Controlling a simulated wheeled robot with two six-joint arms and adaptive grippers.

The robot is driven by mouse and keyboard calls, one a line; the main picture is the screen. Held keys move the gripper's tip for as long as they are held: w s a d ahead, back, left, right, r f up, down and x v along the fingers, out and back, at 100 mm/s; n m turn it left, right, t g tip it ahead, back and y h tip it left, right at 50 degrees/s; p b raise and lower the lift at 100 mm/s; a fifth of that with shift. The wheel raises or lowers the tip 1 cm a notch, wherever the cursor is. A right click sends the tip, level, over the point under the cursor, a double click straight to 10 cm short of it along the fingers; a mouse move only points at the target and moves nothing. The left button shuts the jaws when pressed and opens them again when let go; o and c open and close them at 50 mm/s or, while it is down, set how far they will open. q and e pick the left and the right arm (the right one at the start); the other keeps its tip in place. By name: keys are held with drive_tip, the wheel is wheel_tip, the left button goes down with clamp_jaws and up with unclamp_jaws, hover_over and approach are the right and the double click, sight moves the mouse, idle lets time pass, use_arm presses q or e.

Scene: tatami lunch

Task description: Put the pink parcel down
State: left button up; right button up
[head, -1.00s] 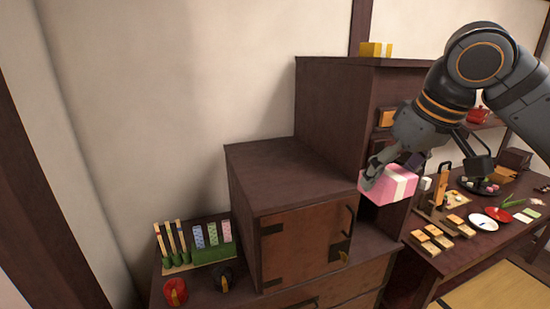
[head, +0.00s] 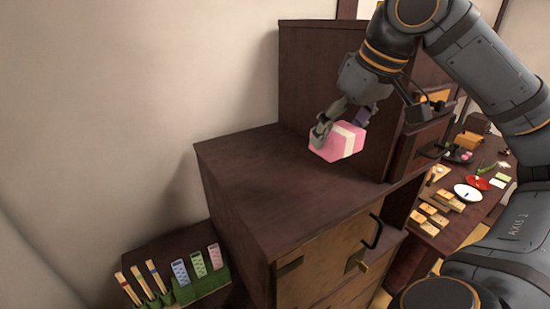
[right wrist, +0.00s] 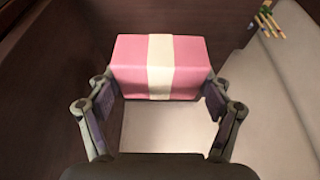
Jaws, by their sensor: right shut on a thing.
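The pink parcel (head: 330,149), a box with a cream band, is in my right gripper (head: 342,127). It is over the top of the dark wooden cabinet (head: 250,170), close to the taller cabinet's side. I cannot tell whether its underside touches the top. In the right wrist view the parcel (right wrist: 190,68) lies between the two fingers of the gripper (right wrist: 160,92), which are shut on its sides. My left gripper is not in view.
The taller cabinet (head: 300,75) rises behind the parcel. The cabinet top is bare at the left and front. A green holder (head: 205,287) with several patterned blocks and sticks stands lower left. Dishes, including a white plate (head: 467,193), and food lie on the table at right.

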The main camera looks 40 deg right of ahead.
drive_tip(key=w+f+p, duration=0.2)
drive_tip(key=w+p, duration=0.1)
drive_tip(key=w, duration=0.1)
drive_tip(key=w+f+p, duration=0.3)
drive_tip(key=w, duration=0.1)
drive_tip(key=w+f+p, duration=0.2)
drive_tip(key=w+p, duration=0.1)
drive_tip(key=w, duration=0.1)
drive_tip(key=shift+w+a+f, duration=0.2)
drive_tip(key=shift+f, duration=0.05)
drive_tip(key=shift+w+f+p, duration=0.1)
drive_tip(key=shift+f+p, duration=0.2)
drive_tip(key=shift+d+f, duration=0.1)
drive_tip(key=shift+f, duration=0.15)
drive_tip(key=shift+w+f, duration=0.25)
drive_tip(key=shift+f, duration=0.05)
drive_tip(key=shift+w+p, duration=0.15)
drive_tip(key=shift+p, duration=0.55)
wheel_tip(320, 180, down, 4)
drive_tip(key=shift+r+b, duration=0.2)
drive_tip(key=shift+b, duration=0.9)
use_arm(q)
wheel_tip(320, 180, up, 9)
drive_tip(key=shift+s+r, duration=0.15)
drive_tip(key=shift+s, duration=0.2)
